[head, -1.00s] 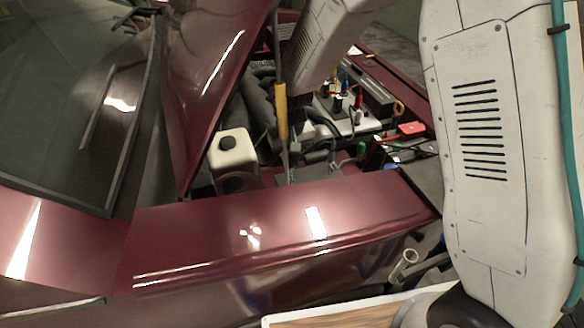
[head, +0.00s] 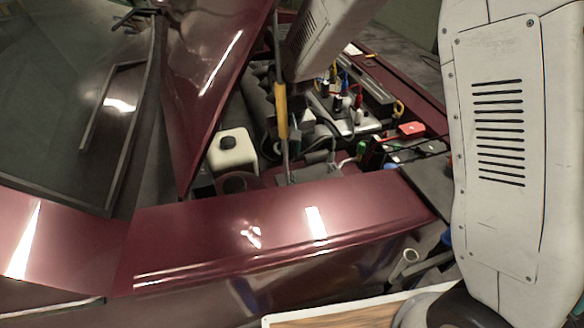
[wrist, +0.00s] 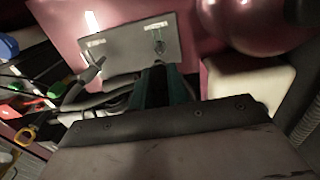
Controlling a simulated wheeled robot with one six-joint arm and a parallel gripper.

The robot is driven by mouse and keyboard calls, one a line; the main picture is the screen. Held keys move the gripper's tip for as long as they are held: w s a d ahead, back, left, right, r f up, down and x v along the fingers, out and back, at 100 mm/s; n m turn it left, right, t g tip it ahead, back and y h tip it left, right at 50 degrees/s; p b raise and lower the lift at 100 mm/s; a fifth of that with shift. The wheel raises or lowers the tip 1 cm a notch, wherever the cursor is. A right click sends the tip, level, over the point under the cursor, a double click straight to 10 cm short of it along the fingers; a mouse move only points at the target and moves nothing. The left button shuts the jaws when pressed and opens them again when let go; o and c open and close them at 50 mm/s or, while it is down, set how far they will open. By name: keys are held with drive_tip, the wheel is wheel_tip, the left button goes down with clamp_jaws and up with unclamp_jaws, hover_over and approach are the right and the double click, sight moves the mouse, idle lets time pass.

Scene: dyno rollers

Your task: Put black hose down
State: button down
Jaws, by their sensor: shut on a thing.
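My gripper (wrist: 158,82) shows in the wrist view with its two teal fingers close together. It is shut on the black hose (wrist: 92,101), which runs from the fingers toward the left. The fingertips are over the edge of a flat grey box (wrist: 125,48). The exact grip point on the hose is dark and hard to make out. In the head view my gripper is low in the engine bay, mostly hidden behind the yellow-sleeved hood prop (head: 281,112). The grey box (head: 312,175) shows there behind the front maroon panel.
The raised maroon hood (head: 215,90) stands left of the bay. A white reservoir (head: 231,152) with a black cap is beside the prop; it also shows in the wrist view (wrist: 250,82). Red (head: 411,128) and green parts with cables crowd the right. A maroon fender (head: 280,225) borders the front.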

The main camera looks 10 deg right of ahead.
idle(0.3)
drive_tip(key=s+d+r+m, duration=0.3)
drive_tip(key=s+r+m, duration=0.15)
drive_tip(key=r, duration=0.35)
drive_tip(key=s+d+r+m, duration=0.3)
drive_tip(key=d+r+m, duration=0.15)
drive_tip(key=r, duration=0.35)
drive_tip(key=f, duration=1.8)
drive_tip(key=a+f, duration=0.1)
drive_tip(key=f, duration=0.8)
drive_tip(key=shift+w+f, duration=0.1)
drive_tip(key=shift+f, duration=0.15)
drive_tip(key=shift+f, duration=0.1)
drive_tip(key=c, duration=1.4)
unclamp_jaws()
drive_tip(key=shift+o, duration=0.2)
